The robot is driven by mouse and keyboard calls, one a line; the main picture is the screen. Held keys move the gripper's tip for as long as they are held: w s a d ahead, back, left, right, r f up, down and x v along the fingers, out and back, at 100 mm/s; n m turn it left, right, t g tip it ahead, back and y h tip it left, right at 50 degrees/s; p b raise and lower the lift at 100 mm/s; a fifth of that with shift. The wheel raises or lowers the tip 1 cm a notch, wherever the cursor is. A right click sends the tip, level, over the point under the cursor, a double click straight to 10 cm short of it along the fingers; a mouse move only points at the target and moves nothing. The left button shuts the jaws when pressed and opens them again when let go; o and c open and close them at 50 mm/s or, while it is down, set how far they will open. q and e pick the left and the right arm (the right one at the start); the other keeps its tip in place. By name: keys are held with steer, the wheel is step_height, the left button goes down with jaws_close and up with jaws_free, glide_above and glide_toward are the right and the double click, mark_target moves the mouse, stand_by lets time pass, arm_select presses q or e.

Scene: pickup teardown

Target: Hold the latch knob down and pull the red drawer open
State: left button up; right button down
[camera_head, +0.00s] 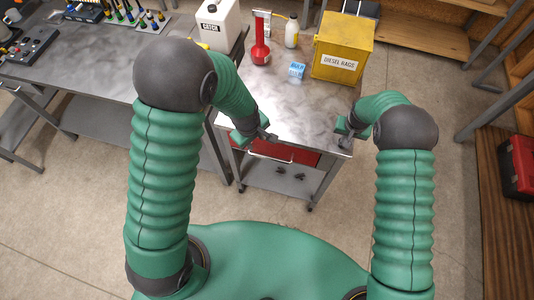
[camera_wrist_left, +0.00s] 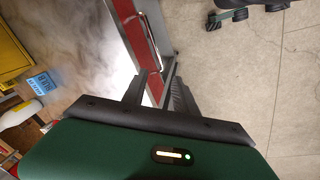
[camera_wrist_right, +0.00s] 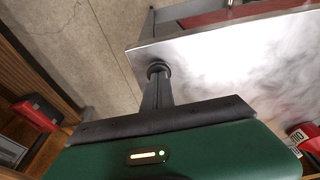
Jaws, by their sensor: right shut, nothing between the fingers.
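The red drawer (camera_head: 300,156) sits under the front edge of the metal tabletop. Its red front (camera_wrist_left: 131,25) and pale bar handle (camera_wrist_left: 152,38) show in the left wrist view. My left gripper (camera_head: 268,138) is at the left part of the table's front edge. Its fingers (camera_wrist_left: 157,75) are apart, close to the drawer front; whether they touch the handle I cannot tell. The dark round latch knob (camera_wrist_right: 158,67) stands at the tabletop's corner. My right gripper (camera_wrist_right: 160,80) is shut, with its fingertips right at the knob, seemingly touching it. The fingers hide part of the knob.
A lower shelf (camera_head: 270,178) holds small dark items. The floor in front is clear.

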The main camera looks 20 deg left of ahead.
mark_target(265, 157)
arm_select(q)
steer(key=w+f+n, duration=0.1)
steer(key=f+n, duration=0.1)
steer(key=f, duration=0.5)
steer(key=w+d+f+n, duration=0.1)
steer(key=w+f+n, duration=0.1)
steer(key=f, duration=0.5)
steer(key=w+f+n, duration=0.2)
steer(key=f, duration=0.5)
steer(key=shift+w+d+f+n, duration=0.2)
steer(key=shift+d+n, duration=0.1)
steer(key=shift+d, duration=0.1)
steer(key=shift+r, duration=0.1)
jaws_close()
